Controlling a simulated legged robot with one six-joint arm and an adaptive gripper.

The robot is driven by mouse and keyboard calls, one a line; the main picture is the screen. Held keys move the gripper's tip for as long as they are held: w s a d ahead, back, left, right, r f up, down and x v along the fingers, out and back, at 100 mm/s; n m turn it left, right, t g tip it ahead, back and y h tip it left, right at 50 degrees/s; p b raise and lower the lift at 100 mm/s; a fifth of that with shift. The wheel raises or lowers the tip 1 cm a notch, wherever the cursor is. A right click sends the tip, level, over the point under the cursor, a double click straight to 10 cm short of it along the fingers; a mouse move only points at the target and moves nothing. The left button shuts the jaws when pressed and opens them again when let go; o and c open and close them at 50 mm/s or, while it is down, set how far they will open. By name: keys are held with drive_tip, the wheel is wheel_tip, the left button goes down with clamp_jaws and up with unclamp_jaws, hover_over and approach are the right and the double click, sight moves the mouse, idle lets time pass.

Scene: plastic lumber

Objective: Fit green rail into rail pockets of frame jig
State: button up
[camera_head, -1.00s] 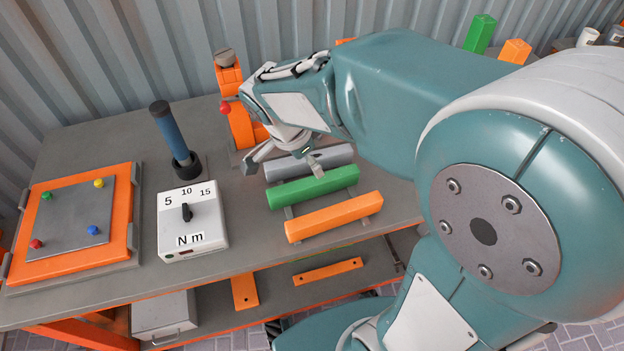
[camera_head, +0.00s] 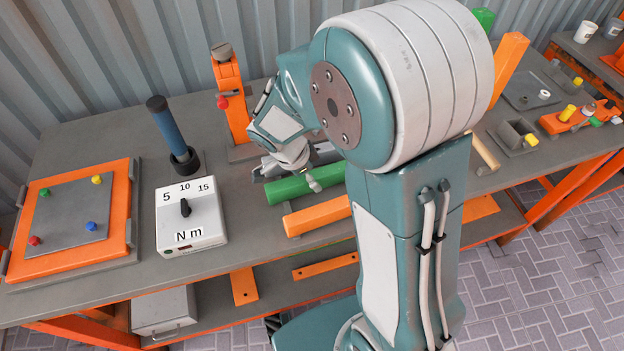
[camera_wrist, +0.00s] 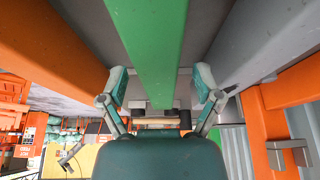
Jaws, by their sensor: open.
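The green rail (camera_head: 282,191) lies on the bench between an orange rail (camera_head: 318,215) and a grey rail (camera_head: 326,153). My gripper (camera_head: 289,179) is over the green rail, its open fingers on either side. In the wrist view, the green rail (camera_wrist: 155,45) runs between the spread fingertips (camera_wrist: 161,82), with a gap visible on both sides. My arm hides the rails' right ends. I cannot tell for certain which fixture is the frame jig; an orange frame with a grey plate (camera_head: 63,232) lies at the bench's left end.
A torque box (camera_head: 190,225) and a blue-handled tool (camera_head: 170,130) in a black holder stand left of the rails. An orange stand with a red knob (camera_head: 232,95) is behind. Fixtures with small parts (camera_head: 522,140) sit at the right.

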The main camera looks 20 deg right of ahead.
drive_tip(key=shift+x, duration=1.2)
clamp_jaws()
drive_tip(key=shift+r, duration=0.1)
